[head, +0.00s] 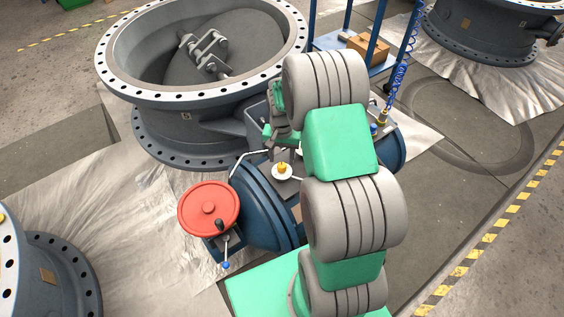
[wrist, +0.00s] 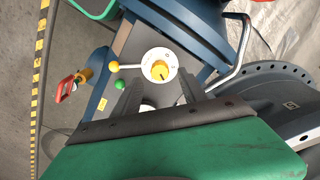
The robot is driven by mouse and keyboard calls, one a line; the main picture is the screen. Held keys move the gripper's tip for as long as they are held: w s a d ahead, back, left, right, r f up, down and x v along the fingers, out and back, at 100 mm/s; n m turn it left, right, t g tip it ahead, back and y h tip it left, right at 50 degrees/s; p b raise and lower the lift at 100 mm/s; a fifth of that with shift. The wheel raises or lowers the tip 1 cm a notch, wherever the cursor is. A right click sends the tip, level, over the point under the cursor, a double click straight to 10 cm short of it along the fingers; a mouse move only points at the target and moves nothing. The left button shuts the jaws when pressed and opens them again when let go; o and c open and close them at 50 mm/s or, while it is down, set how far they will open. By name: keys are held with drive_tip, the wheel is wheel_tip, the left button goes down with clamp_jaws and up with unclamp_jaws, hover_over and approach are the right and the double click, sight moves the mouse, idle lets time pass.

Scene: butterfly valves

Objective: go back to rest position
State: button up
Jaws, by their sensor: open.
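My gripper (head: 272,134) is partly hidden behind my own arm in the head view, above the blue valve drive (head: 262,208). In the wrist view its two dark fingers stand apart (wrist: 158,78), with nothing held between them. Beyond the fingertips is a white round dial with a yellow knob (wrist: 160,70). The dial also shows in the head view (head: 282,171), below and slightly right of the gripper. A yellow ball (wrist: 113,66) and a green ball (wrist: 120,84) are left of the dial. The gap between fingertips and dial is hard to judge.
A large butterfly valve (head: 120,60) stands behind the drive. A red handwheel (head: 208,208) is at the drive's left front. A blue stand with a cardboard box (head: 372,46) is behind my arm. Another flanged valve (head: 50,275) is at lower left. Floor at right is clear.

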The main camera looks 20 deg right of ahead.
wheel_tip(320, 180, up, 4)
drive_tip(key=shift+r, duration=0.1)
idle(0.4)
